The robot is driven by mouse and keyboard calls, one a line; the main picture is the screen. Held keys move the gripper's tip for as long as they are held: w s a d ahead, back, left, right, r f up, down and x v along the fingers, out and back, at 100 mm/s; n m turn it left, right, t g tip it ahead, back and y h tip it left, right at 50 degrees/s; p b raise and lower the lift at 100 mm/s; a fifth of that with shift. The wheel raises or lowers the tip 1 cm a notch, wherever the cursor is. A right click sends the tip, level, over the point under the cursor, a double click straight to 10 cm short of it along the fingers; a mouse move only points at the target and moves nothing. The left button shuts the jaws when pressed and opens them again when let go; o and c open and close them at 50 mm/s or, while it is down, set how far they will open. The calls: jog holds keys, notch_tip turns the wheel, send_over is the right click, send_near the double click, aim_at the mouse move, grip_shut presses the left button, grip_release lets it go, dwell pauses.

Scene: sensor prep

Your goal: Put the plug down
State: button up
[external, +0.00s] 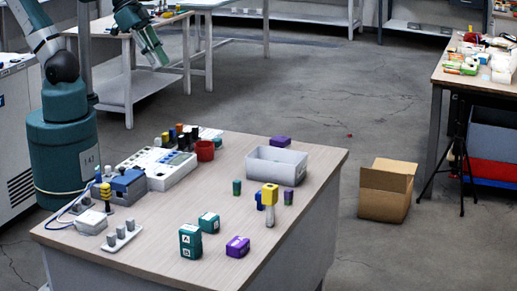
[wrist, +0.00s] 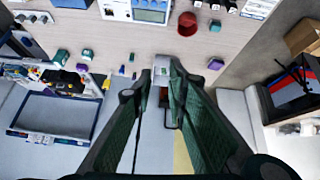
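My gripper (external: 153,52) is raised at the upper left of the external view, away from the table top. In the wrist view its two green fingers (wrist: 161,78) stand apart, and I see nothing clearly held between them. I cannot pick out the plug with certainty. A white box with a blue cable (external: 90,222) lies at the table's left edge.
The table (external: 150,262) also holds a pale open bin (external: 276,167), a red cup (external: 205,151), a white instrument panel (external: 160,168), teal blocks (external: 190,240) and a purple block (external: 237,246). A cardboard box (external: 387,190) stands on the floor. Bare table lies at the front middle.

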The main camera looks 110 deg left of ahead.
jog(key=shift+s+f+m, duration=0.25)
jog(key=shift+s+m, duration=0.35)
jog(key=shift+s, duration=0.2)
